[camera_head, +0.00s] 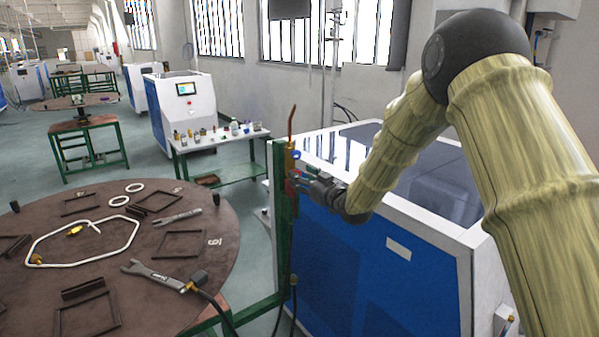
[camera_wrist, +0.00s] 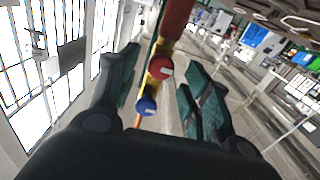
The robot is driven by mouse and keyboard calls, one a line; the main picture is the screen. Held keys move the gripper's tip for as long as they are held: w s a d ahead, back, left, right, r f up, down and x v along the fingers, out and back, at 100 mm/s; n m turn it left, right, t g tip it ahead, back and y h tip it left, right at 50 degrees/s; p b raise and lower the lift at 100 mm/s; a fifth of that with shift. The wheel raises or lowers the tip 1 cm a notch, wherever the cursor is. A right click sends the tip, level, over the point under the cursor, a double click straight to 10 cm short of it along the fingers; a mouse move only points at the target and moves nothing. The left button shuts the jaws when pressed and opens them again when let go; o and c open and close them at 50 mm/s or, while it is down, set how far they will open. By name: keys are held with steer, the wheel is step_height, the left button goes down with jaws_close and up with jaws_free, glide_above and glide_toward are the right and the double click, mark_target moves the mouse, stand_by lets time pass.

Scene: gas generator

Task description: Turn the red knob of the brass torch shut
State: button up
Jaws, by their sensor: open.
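The brass torch (camera_head: 291,158) stands upright at the green post, its thin copper tube pointing up; it also shows in the wrist view (camera_wrist: 154,84). Its red knob (camera_wrist: 160,68) lies between my gripper's fingers in the wrist view, with clear space visible on both sides. A blue knob (camera_wrist: 146,106) sits beside it along the torch, nearer the palm in the picture. A red handle part (camera_wrist: 176,18) is at the top of that view. My gripper (camera_wrist: 163,64) is open, its green pads on either side of the torch. In the head view, my gripper (camera_head: 303,181) partly hides the knobs.
The green post (camera_head: 281,225) stands close beside a blue and white machine (camera_head: 340,250), under my arm. A small table (camera_head: 222,142) with fittings stands behind.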

steer(key=shift+x, duration=1.05)
steer(key=shift+c, duration=0.4)
steer(key=c, duration=0.9)
steer(key=shift+c, duration=0.2)
steer(key=shift+w+d+f+m+b, duration=0.15)
steer(key=shift+m+b, duration=1.85)
steer(key=shift+m, duration=2.55)
steer(key=shift+s+d+f+m+b, duration=0.1)
steer(key=shift+m+b, duration=1.9)
steer(key=shift+m, duration=2.55)
steer(key=shift+a, duration=0.1)
